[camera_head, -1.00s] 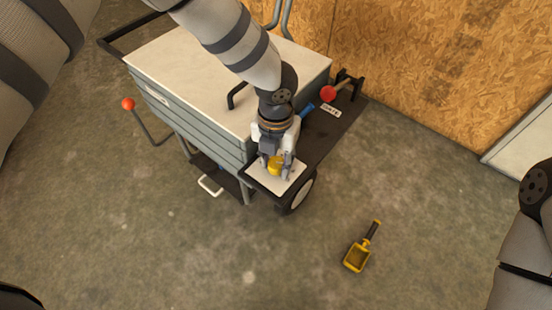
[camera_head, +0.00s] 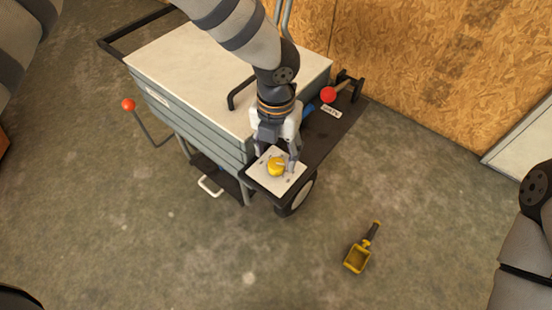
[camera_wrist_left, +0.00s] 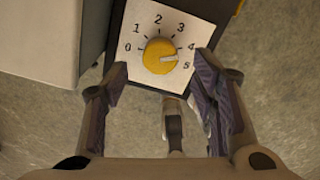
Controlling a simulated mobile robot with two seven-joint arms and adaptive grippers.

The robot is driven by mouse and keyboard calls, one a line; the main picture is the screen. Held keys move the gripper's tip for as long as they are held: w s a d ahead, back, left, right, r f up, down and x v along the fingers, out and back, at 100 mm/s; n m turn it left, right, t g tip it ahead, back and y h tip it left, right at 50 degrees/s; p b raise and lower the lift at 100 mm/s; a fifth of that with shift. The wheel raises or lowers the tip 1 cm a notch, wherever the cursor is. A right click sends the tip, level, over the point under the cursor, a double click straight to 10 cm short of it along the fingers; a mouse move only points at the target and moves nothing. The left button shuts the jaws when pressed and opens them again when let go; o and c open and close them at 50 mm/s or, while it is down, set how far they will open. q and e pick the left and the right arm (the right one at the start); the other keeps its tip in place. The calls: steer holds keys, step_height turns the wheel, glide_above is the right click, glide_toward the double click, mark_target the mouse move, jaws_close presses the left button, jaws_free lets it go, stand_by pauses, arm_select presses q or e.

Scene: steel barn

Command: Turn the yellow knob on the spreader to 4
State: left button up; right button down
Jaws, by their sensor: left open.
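The yellow knob (camera_head: 276,167) sits on a white dial plate (camera_head: 262,180) at the front corner of the spreader (camera_head: 200,70). In the left wrist view the knob (camera_wrist_left: 157,65) is in full sight, with numbers 0 to 5 around it on the plate (camera_wrist_left: 175,22). Its pale pointer mark faces right, roughly between 4 and 5. My left gripper (camera_head: 275,155) is open and empty just behind the knob. In the left wrist view its fingers (camera_wrist_left: 160,75) stand apart, below and to either side of the knob, not touching it. My right gripper is out of view.
A yellow scoop (camera_head: 358,256) lies on the concrete floor, right of the spreader's wheel (camera_head: 299,195). Red-ended levers stand at the spreader's left (camera_head: 128,104) and right (camera_head: 328,95). A wooden wall (camera_head: 430,60) is behind.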

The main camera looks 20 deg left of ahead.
mark_target(276, 165)
arm_select(q)
step_height(276, 165, up, 8)
stand_by(0.5)
steer(key=s+f+n+g+h+p, duration=0.2)
steer(key=s+f+n, duration=0.4)
steer(key=s+n, duration=0.65)
steer(key=s+f+n+g+h+p, duration=0.1)
steer(key=s+f+n+p, duration=0.1)
steer(key=s+f+n, duration=0.8)
steer(key=s+a+r+n+y, duration=0.1)
steer(key=s+a+n, duration=0.4)
steer(key=s+n, duration=0.2)
steer(key=s+a+r+n+y+p, duration=0.1)
steer(key=s+a+r+n+y, duration=0.1)
steer(key=s+a+n, duration=0.2)
steer(key=s+n, duration=0.3)
steer(key=shift+s+a+t, duration=0.3)
steer(key=shift+s+a, duration=0.1)
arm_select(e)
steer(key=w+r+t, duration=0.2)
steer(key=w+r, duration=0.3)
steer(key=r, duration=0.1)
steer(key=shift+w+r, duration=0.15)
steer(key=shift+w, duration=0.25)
